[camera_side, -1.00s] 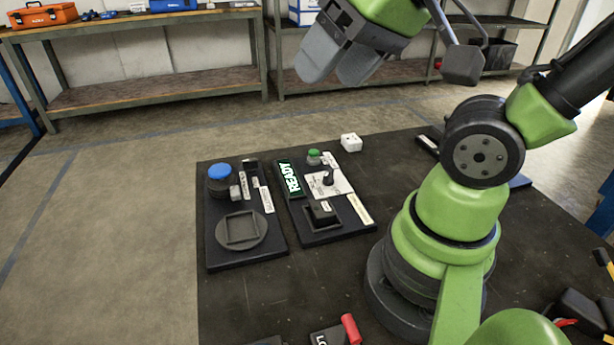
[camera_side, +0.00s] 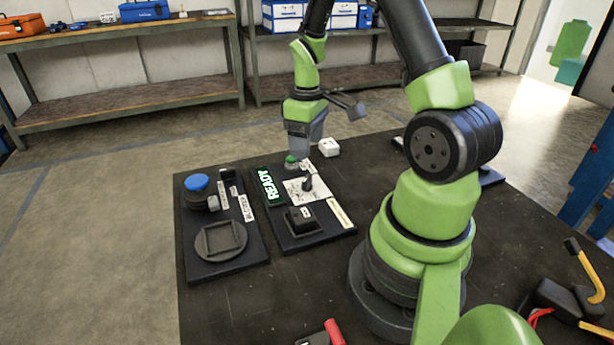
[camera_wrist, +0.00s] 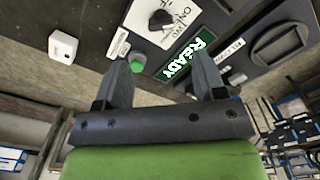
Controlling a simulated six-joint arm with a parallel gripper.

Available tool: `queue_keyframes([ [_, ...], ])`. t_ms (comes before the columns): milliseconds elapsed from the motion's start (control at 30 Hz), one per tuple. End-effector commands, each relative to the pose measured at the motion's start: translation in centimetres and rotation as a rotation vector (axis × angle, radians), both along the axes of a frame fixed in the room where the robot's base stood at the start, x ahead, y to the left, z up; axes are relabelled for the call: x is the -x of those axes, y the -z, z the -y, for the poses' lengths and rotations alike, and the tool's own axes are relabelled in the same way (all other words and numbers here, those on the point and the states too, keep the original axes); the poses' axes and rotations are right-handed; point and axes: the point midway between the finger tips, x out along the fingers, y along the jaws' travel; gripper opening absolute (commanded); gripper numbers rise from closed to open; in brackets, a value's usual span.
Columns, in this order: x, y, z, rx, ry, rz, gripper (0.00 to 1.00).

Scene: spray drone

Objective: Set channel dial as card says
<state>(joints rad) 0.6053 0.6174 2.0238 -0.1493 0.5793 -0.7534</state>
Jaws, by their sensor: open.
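A black dial (camera_side: 308,184) stands on a white plate on the right-hand control panel (camera_side: 316,231). In the wrist view the dial (camera_wrist: 160,20) shows at the top, beside "ON" lettering. A green button (camera_side: 291,161) is behind the dial; it also shows in the wrist view (camera_wrist: 137,64). A lit sign (camera_side: 268,188) reads "READY". A pale label strip (camera_side: 340,213) lies along the panel's right edge, its text unreadable; I cannot tell which piece is the card. My gripper (camera_side: 304,148) is open and empty, above the panel's back end near the green button (camera_wrist: 165,72).
A left-hand panel (camera_side: 230,267) carries a blue-topped knob (camera_side: 197,182) and a round grey fixture (camera_side: 221,238). A small white box (camera_side: 328,147) sits behind the right panel. Tools lie at the right front. The black table (camera_side: 240,305) has free room in front.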

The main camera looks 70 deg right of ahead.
Motion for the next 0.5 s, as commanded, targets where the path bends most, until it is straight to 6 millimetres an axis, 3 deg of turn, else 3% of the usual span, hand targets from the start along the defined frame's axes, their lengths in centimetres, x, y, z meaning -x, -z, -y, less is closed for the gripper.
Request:
queue_keyframes([
  [300, 0.1, 5.6, -0.1, -0.005, 0.001, -0.005, 0.64],
  [500, 0.0, 8.2, -0.1, -0.002, 0.002, -0.002, 0.64],
])
